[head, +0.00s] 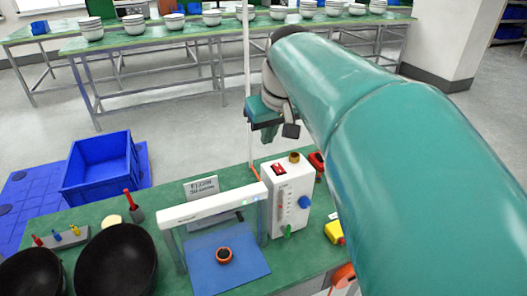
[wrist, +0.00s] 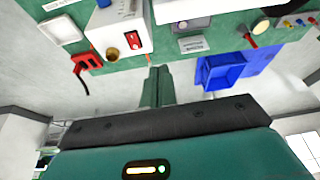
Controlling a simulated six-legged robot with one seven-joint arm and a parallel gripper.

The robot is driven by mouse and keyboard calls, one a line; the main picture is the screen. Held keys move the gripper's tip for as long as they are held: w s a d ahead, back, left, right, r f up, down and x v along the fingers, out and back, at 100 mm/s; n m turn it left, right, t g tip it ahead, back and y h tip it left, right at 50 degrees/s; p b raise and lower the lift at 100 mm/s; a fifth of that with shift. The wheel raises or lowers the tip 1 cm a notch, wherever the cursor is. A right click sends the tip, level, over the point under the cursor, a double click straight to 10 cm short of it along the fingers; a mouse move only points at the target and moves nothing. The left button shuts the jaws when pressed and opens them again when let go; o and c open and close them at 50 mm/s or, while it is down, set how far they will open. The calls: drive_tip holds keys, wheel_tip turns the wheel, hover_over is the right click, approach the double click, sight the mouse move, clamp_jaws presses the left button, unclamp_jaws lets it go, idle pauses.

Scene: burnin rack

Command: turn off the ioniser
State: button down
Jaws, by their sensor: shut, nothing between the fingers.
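A white bar (head: 212,204) on two posts spans a blue mat on the green bench, with a small green light near its right end; it looks like the ioniser. In the wrist view the red switch (wrist: 133,38) and brass knob (wrist: 112,54) show at the upper left. My gripper (wrist: 157,72) is shut and empty, above and behind the box, apart from it. I cannot tell the switch's position.
Two black bowls (head: 116,262) stand at the front left. A sign (head: 201,188) stands behind the bar. A red clip-like item (wrist: 86,63) lies near the box. A blue crate (head: 101,165) is beyond the bench.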

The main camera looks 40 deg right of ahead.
sight(277, 166)
drive_tip(key=d, duration=0.1)
drive_tip(key=d+r, duration=0.1)
drive_tip(key=d, duration=0.3)
drive_tip(key=shift+s+d+r, duration=0.15)
drive_tip(key=shift+d+r, duration=0.05)
drive_tip(key=shift+r, duration=0.05)
drive_tip(key=shift+f, duration=0.15)
drive_tip(key=x, duration=0.9)
drive_tip(key=s+x, duration=0.1)
drive_tip(key=x, duration=0.3)
drive_tip(key=shift+w+f, duration=0.15)
drive_tip(key=shift+f, duration=0.35)
drive_tip(key=shift+f, duration=0.2)
drive_tip(key=shift+s+a, duration=0.3)
drive_tip(key=shift+s, duration=0.45)
